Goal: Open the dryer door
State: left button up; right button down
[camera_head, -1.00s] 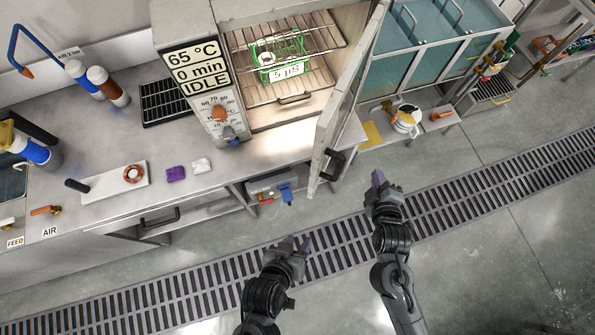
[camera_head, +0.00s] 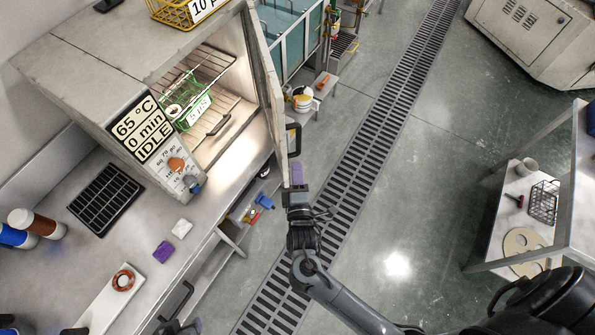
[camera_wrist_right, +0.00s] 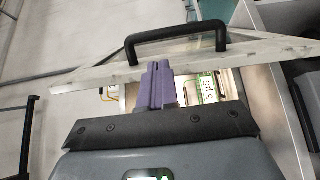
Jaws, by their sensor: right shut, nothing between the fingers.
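The dryer (camera_head: 95,60) stands on the bench at upper left, its panel (camera_head: 142,130) reading 65 °C, 0 min, IDLE. Its door (camera_head: 272,105) is swung well open, edge toward me, with the lit interior showing. The dark door handle (camera_head: 293,138) is on the door's outer side; it also shows in the right wrist view (camera_wrist_right: 176,37). My right gripper (camera_head: 297,175), with purple fingers, is shut and empty just below the door's near end. In the right wrist view its fingertips (camera_wrist_right: 158,72) overlap the door edge; contact is unclear. My left gripper (camera_head: 180,327) barely shows at the bottom edge.
A green basket (camera_head: 190,105) sits on the dryer's rack, and a yellow basket (camera_head: 180,12) on its top. A shelf table (camera_head: 500,215) stands at right. The floor between, with a drain grate (camera_head: 385,110), is clear.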

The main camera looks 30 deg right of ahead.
pick_arm(q)
jog(key=shift+s+a+r+p, duration=0.1)
jog(key=shift+a+r+p, duration=0.05)
jog(key=shift+r+p, duration=0.15)
pick_arm(e)
jog(key=x, duration=0.8)
jog(key=shift+w+f, duration=0.15)
